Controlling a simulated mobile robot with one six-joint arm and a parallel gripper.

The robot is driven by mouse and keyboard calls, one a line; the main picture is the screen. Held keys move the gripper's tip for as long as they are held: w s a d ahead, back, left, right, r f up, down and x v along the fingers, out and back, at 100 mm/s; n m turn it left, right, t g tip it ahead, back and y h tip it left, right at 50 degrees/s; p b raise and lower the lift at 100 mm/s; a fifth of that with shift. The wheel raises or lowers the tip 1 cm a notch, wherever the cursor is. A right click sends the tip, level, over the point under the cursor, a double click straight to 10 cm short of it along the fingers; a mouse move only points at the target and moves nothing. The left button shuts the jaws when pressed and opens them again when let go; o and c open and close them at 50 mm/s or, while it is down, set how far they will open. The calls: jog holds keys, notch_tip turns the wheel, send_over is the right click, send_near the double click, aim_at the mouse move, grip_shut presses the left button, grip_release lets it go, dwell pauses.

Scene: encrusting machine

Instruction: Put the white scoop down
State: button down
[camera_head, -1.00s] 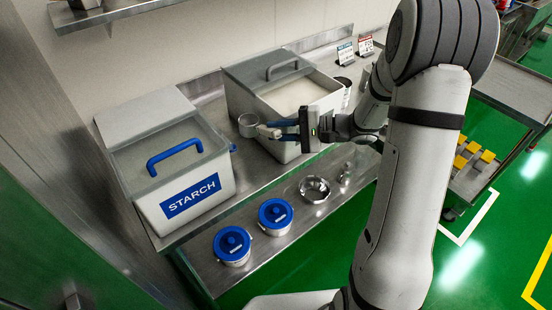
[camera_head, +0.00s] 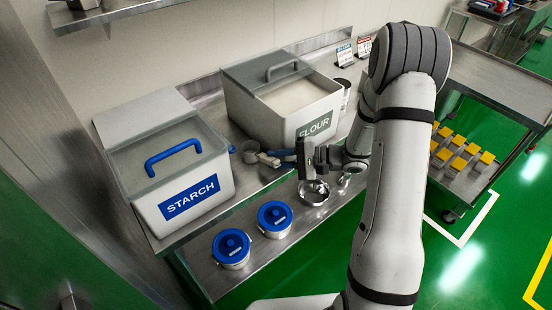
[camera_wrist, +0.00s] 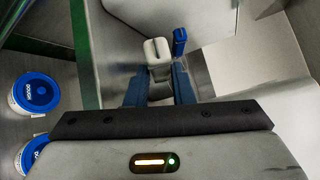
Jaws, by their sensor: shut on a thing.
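My gripper (camera_head: 280,157) is shut on the handle of the white scoop (camera_head: 268,160) in the head view. The scoop's cup (camera_head: 250,150) points left, in the gap between the two bins, low over the steel bench. I cannot tell whether it touches the bench.
The starch bin (camera_head: 160,200) stands left and the open flour bin (camera_head: 270,125) stands right. On the lower shelf are two blue-lidded pots (camera_head: 232,247) (camera_head: 275,217) and a metal bowl (camera_head: 313,193). A cart with yellow-topped blocks (camera_head: 458,160) is at right.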

jog(key=c, duration=1.5)
grip_release()
jog(key=shift+f, duration=0.1)
jog(key=shift+c, duration=0.2)
jog(key=shift+d, duration=0.3)
jog(key=v, duration=1.1)
jog(key=shift+d+r+b, duration=0.2)
jog(key=shift+r+b, duration=0.05)
jog(key=shift+b, duration=0.05)
